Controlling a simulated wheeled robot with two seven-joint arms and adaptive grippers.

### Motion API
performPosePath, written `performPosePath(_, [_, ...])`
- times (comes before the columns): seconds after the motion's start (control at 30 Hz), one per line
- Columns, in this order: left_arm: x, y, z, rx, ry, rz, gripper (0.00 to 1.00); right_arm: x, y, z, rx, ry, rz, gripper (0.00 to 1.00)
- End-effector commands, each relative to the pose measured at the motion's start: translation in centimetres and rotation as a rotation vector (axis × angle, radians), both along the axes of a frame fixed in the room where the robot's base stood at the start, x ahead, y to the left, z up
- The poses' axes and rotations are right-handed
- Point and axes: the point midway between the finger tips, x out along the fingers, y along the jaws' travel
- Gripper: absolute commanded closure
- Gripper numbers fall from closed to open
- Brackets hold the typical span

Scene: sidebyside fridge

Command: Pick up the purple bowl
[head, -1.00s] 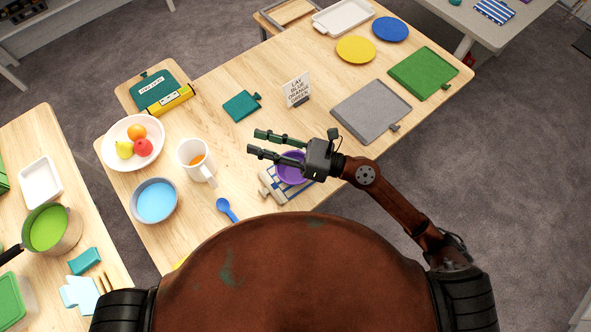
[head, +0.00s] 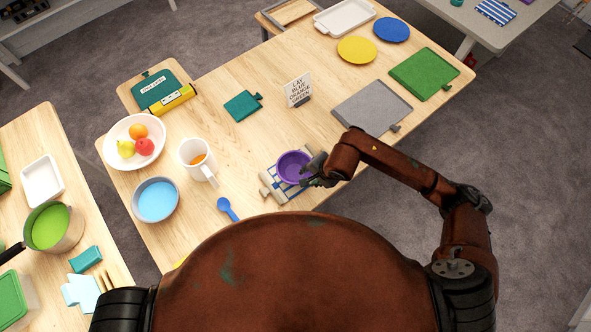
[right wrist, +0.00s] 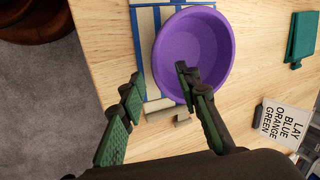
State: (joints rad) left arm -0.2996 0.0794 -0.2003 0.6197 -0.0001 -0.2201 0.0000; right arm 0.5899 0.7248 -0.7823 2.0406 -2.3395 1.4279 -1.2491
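The purple bowl (head: 292,167) sits upright on a blue-and-cream striped mat (head: 272,185) near the front edge of the wooden table. It also shows in the right wrist view (right wrist: 205,45) and looks empty. My right gripper (head: 313,172) is at the bowl's right side in the head view. In the right wrist view the right gripper (right wrist: 160,75) is open. One finger overlaps the bowl's interior and the other is outside it, with the near rim between them. Whether either finger touches the bowl I cannot tell. My left gripper is not in view.
A blue spoon (head: 227,208), a white mug (head: 197,160) and a light blue bowl (head: 155,200) stand left of the bowl. A sign (head: 298,90) stands behind it. A grey tray (head: 371,107) lies to the back right. Bare tabletop lies between bowl and sign.

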Motion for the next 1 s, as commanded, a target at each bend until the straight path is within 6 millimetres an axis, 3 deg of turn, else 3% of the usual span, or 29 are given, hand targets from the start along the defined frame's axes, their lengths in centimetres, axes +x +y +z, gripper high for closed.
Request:
performPosePath(0.2, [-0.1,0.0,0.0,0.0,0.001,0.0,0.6,0.8,0.6,-2.9,0.002,0.003,-0.002,0.7])
performPosePath(0.5, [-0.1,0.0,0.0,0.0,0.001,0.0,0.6,1.0,0.7,-3.3,0.003,0.001,-0.001,0.7])
performPosePath(1.0, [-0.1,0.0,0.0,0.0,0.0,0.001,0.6,1.0,0.7,-3.2,0.003,0.001,-0.001,1.0])
